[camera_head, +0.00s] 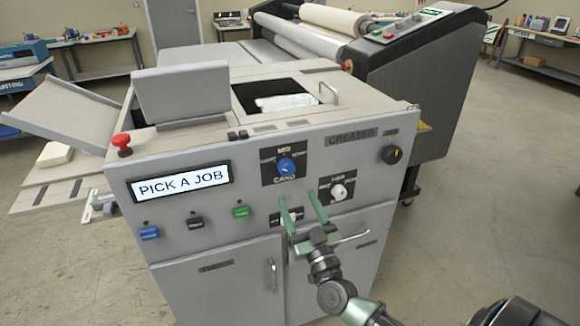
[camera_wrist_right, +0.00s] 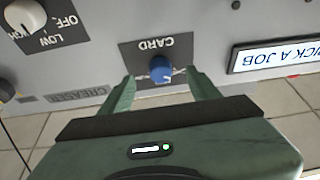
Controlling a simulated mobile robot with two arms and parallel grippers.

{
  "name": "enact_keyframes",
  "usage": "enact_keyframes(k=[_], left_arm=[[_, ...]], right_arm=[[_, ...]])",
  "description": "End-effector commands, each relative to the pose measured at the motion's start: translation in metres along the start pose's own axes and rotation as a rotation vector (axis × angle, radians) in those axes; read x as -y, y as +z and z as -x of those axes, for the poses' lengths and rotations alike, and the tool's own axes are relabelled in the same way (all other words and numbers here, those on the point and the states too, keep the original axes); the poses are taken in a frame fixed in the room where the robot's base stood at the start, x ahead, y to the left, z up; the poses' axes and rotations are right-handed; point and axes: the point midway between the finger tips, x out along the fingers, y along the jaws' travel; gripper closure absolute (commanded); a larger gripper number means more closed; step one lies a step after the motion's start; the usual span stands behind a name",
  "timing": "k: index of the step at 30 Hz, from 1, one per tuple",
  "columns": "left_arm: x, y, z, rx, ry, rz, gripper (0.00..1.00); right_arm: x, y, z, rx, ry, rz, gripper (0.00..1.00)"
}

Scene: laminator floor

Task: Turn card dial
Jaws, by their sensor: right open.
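The card dial is a blue round knob (camera_head: 286,166) on a dark plate marked CARD, on the front of the grey creaser machine (camera_head: 250,225). It also shows in the right wrist view (camera_wrist_right: 161,70), upside down. My right gripper (camera_head: 298,197) is open and empty, its green fingers pointing at the panel just below the dial in the head view. In the wrist view the fingertips (camera_wrist_right: 160,80) lie to either side of the blue knob; I cannot tell whether they touch it. A display (camera_head: 179,183) reads PICK A JOB. My left gripper is not in view.
A white knob (camera_head: 339,192) sits right of and below the dial, and a black knob (camera_head: 392,154) further right. Blue, black and green buttons (camera_head: 241,212) and a red emergency stop (camera_head: 122,141) are on the left. A cabinet handle (camera_head: 340,240) juts out below.

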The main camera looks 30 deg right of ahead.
Motion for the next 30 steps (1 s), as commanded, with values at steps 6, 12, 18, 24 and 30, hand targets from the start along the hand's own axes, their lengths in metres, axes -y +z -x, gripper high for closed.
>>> enact_keyframes(k=[6,12,18,24,30], left_arm=[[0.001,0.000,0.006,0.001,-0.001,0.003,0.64],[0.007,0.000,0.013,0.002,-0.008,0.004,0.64],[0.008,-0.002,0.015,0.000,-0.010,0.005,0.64],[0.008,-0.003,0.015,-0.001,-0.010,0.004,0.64],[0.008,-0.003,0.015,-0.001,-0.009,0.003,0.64]], right_arm=[[-0.004,-0.023,-0.024,-0.039,0.020,-0.013,0.38],[-0.004,-0.024,-0.057,-0.037,0.020,-0.013,0.38],[-0.005,-0.022,-0.079,-0.034,0.019,-0.013,0.38],[-0.005,-0.021,-0.084,-0.032,0.019,-0.013,0.38],[-0.005,-0.021,-0.083,-0.032,0.018,-0.013,0.52]])
